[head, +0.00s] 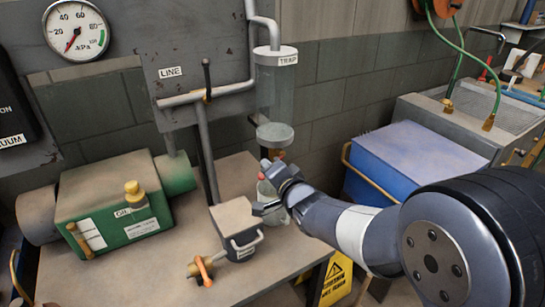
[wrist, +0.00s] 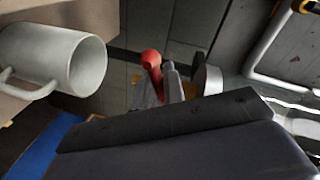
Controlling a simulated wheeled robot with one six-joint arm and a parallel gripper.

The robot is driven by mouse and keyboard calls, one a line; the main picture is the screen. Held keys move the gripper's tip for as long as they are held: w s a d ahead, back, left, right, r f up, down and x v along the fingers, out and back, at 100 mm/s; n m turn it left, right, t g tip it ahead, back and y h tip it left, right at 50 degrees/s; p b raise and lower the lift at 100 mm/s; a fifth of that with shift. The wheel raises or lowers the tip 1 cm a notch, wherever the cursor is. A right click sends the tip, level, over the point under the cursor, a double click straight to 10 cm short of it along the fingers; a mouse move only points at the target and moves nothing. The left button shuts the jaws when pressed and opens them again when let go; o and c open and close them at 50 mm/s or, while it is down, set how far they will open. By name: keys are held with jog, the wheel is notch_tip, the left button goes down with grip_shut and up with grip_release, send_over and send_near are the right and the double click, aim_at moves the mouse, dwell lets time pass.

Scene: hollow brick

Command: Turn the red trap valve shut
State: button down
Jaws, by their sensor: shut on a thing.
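The red trap valve handle (wrist: 152,62) shows in the wrist view, its rounded end sticking up beside the grey fingers of my gripper (wrist: 166,88). My gripper is shut on the handle; the exact contact is partly hidden by the dark gripper body. In the head view only a small red bit (head: 279,155) shows at my gripper (head: 271,171), just below the trap. The trap (head: 278,85) is a clear cylinder with a labelled grey cap, fixed to the wall pipework. The valve body is mostly hidden behind my gripper.
A grey box with a handle (head: 236,222) and an orange-handled tap (head: 204,270) sit on the bench. A green pump (head: 110,200) stands left; a blue bin (head: 410,165) stands right.

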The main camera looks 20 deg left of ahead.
jog(key=r+m+p, duration=0.1)
jog(key=p, duration=0.1)
jog(key=r+m+p, duration=0.1)
jog(key=m+p, duration=0.1)
jog(key=p, duration=0.1)
jog(key=shift+s+a+g, duration=0.1)
jog(key=shift+s+g, duration=0.05)
jog(key=shift+g, duration=0.25)
jog(key=shift+m+y+p, duration=0.3)
jog(key=shift+m+p, duration=0.2)
jog(key=shift+p, duration=0.25)
jog(key=c, duration=1.6)
grip_release()
jog(key=shift+o, duration=0.2)
jog(key=v, duration=1)
jog(key=shift+s+d+r+b, duration=0.2)
jog(key=shift+d+b, duration=0.15)
jog(key=shift+b, duration=0.1)
jog(key=shift+w+a, duration=0.1)
jog(key=shift+a, duration=0.05)
